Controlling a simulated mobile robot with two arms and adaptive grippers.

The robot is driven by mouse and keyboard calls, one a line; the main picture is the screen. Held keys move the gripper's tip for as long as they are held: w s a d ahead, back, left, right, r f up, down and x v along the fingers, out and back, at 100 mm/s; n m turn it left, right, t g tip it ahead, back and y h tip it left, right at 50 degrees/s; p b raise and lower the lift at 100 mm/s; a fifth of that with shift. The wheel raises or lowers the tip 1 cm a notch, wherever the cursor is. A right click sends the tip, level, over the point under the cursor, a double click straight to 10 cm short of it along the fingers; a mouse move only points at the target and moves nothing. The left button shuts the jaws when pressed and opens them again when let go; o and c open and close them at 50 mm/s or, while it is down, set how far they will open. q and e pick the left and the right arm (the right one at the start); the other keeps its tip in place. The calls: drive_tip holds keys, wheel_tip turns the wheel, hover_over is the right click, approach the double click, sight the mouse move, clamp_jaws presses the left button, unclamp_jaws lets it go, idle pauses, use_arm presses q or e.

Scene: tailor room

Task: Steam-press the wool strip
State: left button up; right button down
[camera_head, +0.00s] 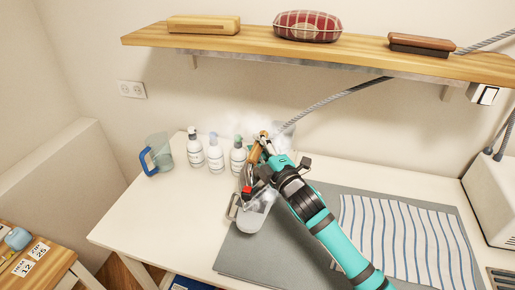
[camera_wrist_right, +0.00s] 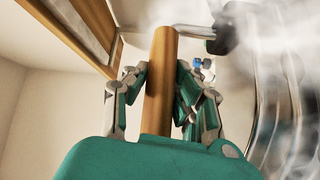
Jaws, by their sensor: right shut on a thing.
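My right gripper (camera_head: 262,172) is shut around a wooden handle (camera_wrist_right: 158,85) in the wrist view. The handle appears to belong to a steam iron, whose cord runs up to the right in the head view; its body is mostly hidden by my arm and steam. My right gripper also shows in the wrist view (camera_wrist_right: 165,90). A white cloth with blue stripes (camera_head: 412,245) lies flat on the grey mat (camera_head: 255,255). My left gripper is not in view.
Several white bottles (camera_head: 215,153) and a blue-handled jug (camera_head: 158,155) stand at the back left of the white table (camera_head: 150,215). A shelf (camera_head: 340,55) hangs above. A white box-shaped unit (camera_head: 490,195) stands at the right. The table's front left is clear.

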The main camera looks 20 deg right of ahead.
drive_tip(key=shift+w+d+r, duration=0.3)
drive_tip(key=shift+w+d, duration=0.15)
drive_tip(key=shift+w, duration=0.15)
drive_tip(key=shift+w, duration=0.15)
drive_tip(key=shift+w+d+b, duration=0.2)
drive_tip(key=shift+w+d, duration=0.65)
drive_tip(key=shift+w, duration=0.3)
drive_tip(key=shift+w+d+b, duration=0.15)
drive_tip(key=shift+w+d, duration=0.65)
drive_tip(key=shift+w, duration=0.35)
drive_tip(key=shift+d, duration=0.1)
drive_tip(key=shift+s+d+p, duration=0.45)
drive_tip(key=shift+s+d, duration=0.4)
drive_tip(key=shift+d, duration=0.3)
